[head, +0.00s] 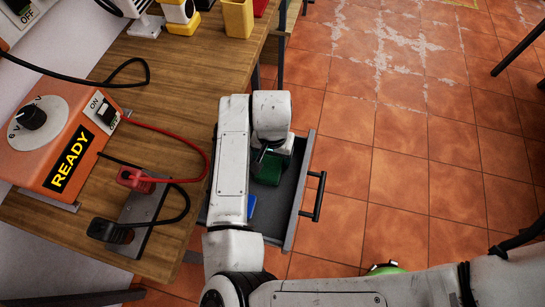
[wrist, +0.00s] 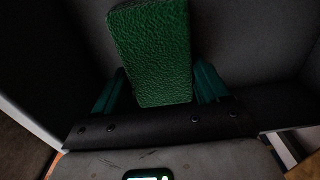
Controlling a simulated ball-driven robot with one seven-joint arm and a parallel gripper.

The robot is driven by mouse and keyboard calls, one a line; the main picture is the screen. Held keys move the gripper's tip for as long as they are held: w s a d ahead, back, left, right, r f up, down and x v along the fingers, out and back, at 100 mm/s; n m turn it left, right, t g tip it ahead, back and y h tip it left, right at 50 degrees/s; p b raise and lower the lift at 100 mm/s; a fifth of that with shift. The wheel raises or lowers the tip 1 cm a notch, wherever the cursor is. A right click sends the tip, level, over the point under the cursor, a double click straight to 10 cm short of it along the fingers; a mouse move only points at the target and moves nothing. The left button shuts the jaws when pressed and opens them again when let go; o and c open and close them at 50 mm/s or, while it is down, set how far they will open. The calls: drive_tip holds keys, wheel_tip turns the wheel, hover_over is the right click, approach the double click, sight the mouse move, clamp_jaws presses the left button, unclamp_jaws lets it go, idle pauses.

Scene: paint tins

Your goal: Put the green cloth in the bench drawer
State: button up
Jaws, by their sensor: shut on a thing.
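The green cloth (head: 269,168) is a folded, textured block inside the open bench drawer (head: 296,212). My gripper (head: 262,157) reaches down into the drawer and is shut on the cloth; my arm hides much of the drawer. In the wrist view, the cloth (wrist: 152,50) sits between the two green fingers of my gripper (wrist: 158,88), with the dark drawer interior around it. I cannot tell whether the cloth touches the drawer floor.
A blue object (head: 251,206) lies in the drawer. The drawer's black handle (head: 317,197) sticks out over the tiled floor. On the wooden bench (head: 180,75) stand an orange power supply (head: 62,140), red and black clamps with cables, and a yellow container (head: 238,18).

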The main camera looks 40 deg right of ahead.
drive_tip(key=shift+f, duration=0.1)
drive_tip(key=o, duration=1.1)
drive_tip(key=shift+c, duration=0.2)
wheel_tip(320, 180, up, 12)
drive_tip(key=p, duration=0.1)
drive_tip(key=shift+r, duration=0.2)
